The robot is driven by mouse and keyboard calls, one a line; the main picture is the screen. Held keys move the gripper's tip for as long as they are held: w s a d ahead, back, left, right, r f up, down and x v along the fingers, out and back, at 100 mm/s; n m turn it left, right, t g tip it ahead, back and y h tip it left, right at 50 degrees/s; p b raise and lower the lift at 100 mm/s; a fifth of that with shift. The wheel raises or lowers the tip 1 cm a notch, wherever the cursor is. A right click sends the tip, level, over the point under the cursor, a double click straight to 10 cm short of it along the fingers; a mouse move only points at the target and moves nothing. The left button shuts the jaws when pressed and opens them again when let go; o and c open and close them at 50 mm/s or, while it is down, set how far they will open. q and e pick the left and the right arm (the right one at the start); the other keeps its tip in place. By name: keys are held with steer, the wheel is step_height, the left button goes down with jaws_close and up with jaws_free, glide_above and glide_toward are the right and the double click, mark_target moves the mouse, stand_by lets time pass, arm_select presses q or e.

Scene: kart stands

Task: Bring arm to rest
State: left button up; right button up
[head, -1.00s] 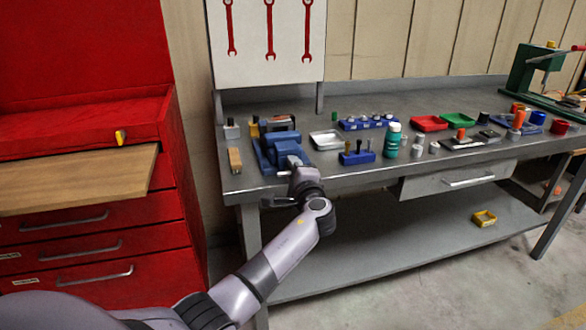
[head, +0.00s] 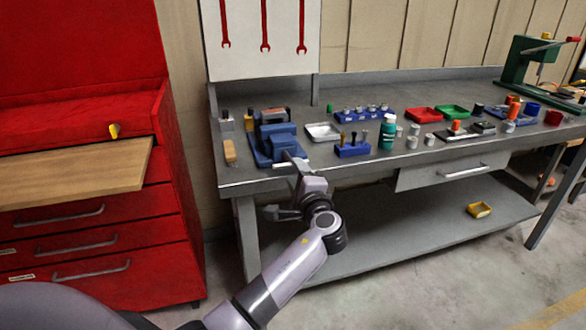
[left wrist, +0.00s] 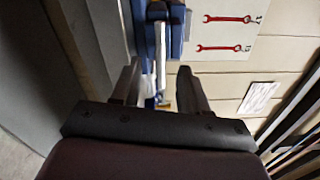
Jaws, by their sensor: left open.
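My left arm comes in from the lower left in the head view. Its gripper (head: 297,168) is at the front edge of the workbench, just in front of the blue vise (head: 277,140). In the left wrist view the two dark fingers of the left gripper (left wrist: 158,82) stand apart, with nothing gripped. A pale bar (left wrist: 160,50) and blue parts of the vise (left wrist: 176,30) show beyond and between the fingertips. Whether a finger touches the vise cannot be told. My right gripper is not in view.
A red tool cabinet (head: 178,215) stands left. Open floor lies in front.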

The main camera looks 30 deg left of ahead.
arm_select(q)
steer(key=shift+s+d, duration=0.15)
steer(key=shift+d, duration=0.05)
stand_by(0.4)
steer(key=s+d+f+n+h+p, duration=0.1)
steer(key=s+d+f+h, duration=0.2)
steer(key=s+f+h, duration=0.45)
steer(key=s+d+f+h+p, duration=0.1)
steer(key=s+d+f+h, duration=0.2)
steer(key=f, duration=0.8)
steer(key=s+d+f+n+h+p, duration=0.1)
steer(key=s+d+n+h, duration=0.1)
steer(key=s, duration=0.7)
steer(key=s+d+f+n+g+h+p, duration=0.1)
steer(key=s+d+n+h, duration=0.2)
steer(key=s, duration=0.7)
steer(key=shift+s+d+f+n, duration=0.15)
steer(key=shift+d+f+n, duration=0.15)
steer(key=shift+d+n, duration=0.85)
